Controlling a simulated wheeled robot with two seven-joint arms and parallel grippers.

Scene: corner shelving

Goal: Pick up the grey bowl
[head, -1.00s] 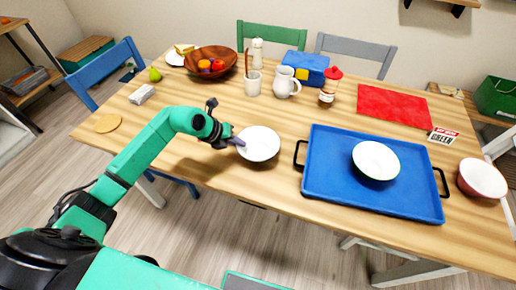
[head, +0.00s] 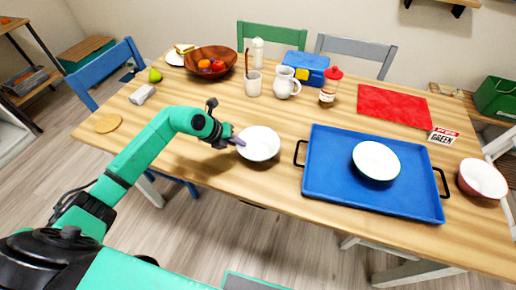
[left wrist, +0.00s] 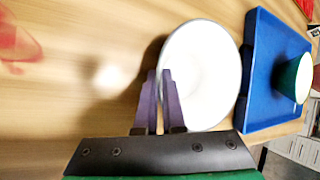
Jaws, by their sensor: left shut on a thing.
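The grey bowl (head: 259,144) shows mostly its white inside. It is near the table's front edge, left of the blue tray, and it also shows in the left wrist view (left wrist: 204,72). My left gripper (head: 237,141) is at the bowl's left rim. In the left wrist view its purple fingers (left wrist: 160,98) are close together, shut on the rim. Whether the bowl touches the table is hard to tell. My right gripper is not in view.
The blue tray (head: 325,184) right of the bowl holds a green-sided bowl (head: 376,160). A red-sided bowl (head: 482,179) stands at the table's right end. A glass (head: 253,84), a white pitcher (head: 286,84) and a wooden fruit bowl (head: 196,62) stand behind. The table's left front is mostly clear.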

